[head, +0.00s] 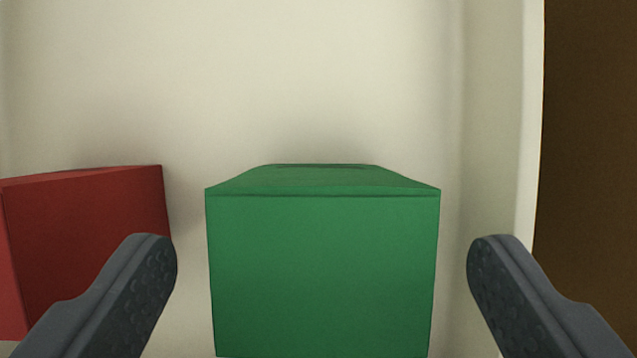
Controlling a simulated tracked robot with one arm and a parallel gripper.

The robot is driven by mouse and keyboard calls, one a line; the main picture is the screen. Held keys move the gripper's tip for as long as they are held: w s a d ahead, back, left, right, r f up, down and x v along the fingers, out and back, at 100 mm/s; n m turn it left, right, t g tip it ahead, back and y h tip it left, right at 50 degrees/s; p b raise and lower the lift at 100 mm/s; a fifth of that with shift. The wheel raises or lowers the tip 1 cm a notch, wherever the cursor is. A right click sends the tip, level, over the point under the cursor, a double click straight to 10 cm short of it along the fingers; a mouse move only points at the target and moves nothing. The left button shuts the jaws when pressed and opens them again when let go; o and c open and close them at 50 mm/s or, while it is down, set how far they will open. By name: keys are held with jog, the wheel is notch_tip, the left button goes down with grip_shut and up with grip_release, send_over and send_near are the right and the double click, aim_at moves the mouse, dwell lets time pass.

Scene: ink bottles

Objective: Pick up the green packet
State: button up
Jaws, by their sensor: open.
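The green packet (322,270) is a box-shaped block in the lower middle of the head view. Its near face is towards me, with a narrow sloped top above it, and its lower end is at the frame's bottom edge. My gripper (322,255) is open. One dark grey finger is to the left of the packet and the other to the right, with a visible gap on each side. Neither finger appears to touch it.
A red packet (85,250) stands to the left, partly behind my left finger. Both packets are in a cream-coloured tray (230,70). Its right wall (495,110) runs close beside my right finger. A dark brown surface (590,130) lies beyond that wall.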

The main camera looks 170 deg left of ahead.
jog(key=b+x, duration=0.1)
jog(key=x, duration=0.3)
jog(key=shift+f, duration=0.1)
jog(key=shift+s, duration=0.1)
jog(key=c, duration=1.1)
